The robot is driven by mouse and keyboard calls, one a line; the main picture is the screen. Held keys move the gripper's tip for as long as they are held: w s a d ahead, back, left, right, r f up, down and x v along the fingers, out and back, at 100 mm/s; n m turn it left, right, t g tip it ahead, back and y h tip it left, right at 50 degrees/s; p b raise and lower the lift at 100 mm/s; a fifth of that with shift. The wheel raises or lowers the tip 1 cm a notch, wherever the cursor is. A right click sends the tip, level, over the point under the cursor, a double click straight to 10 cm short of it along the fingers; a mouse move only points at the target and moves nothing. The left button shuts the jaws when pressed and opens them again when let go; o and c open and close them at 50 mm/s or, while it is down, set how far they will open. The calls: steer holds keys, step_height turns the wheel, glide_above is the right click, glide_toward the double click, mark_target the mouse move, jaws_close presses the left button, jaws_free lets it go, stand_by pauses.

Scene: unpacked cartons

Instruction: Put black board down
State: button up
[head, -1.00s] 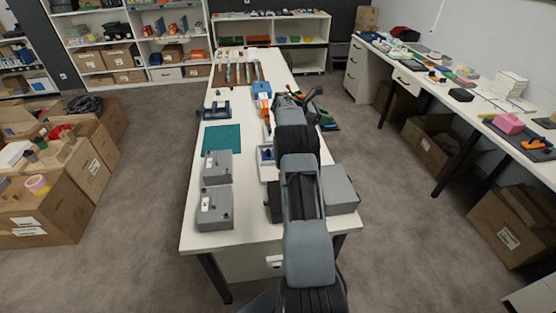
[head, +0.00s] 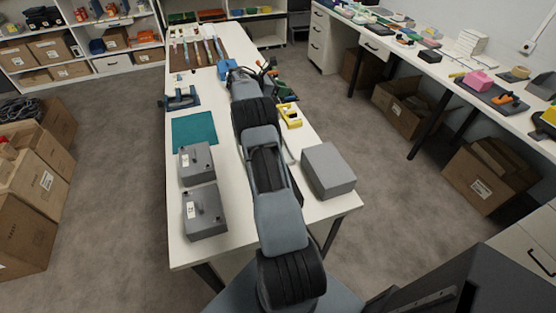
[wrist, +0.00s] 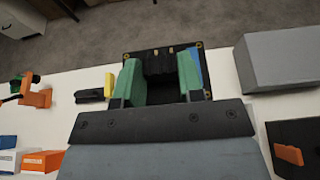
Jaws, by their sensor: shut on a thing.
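The black board (wrist: 204,82) has gold corner holes and a raised black block in its middle. In the wrist view my gripper (wrist: 160,64), with its green fingers, is closed on either side of this block. The board reaches past the edge of the white table (wrist: 228,80) with the floor behind it. I cannot tell whether it touches the table. In the head view my gripper (head: 284,92) is beside the table's right edge, largely hidden behind my arm, and the board shows only as a dark patch there.
A grey box (head: 328,169) stands at the table's near right, also right of the board in the wrist view (wrist: 282,60). A yellow part (head: 290,116) lies close to the gripper. Two grey boxes (head: 196,163) (head: 205,211) and a teal mat (head: 195,130) occupy the left side.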

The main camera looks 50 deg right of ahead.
step_height(320, 180, down, 7)
steer(key=b, duration=0.6)
steer(key=s+a+f, duration=0.2)
steer(key=a, duration=0.1)
steer(key=s+a+f, duration=0.2)
steer(key=a+f, duration=0.1)
steer(key=a, duration=0.1)
steer(key=s+a+f, duration=0.2)
steer(key=a+f, duration=0.1)
steer(key=shift+s+a+p, duration=0.3)
steer(key=shift+s+a, duration=0.05)
steer(key=shift+a, duration=0.05)
steer(key=shift+s+a+f, duration=0.3)
steer(key=shift+a+f, duration=0.15)
steer(key=shift+f, duration=0.2)
steer(key=shift+a+f, duration=0.1)
steer(key=shift+f, duration=1.55)
steer(key=shift+f, duration=0.2)
steer(key=o, duration=0.9)
steer(key=shift+o, duration=0.2)
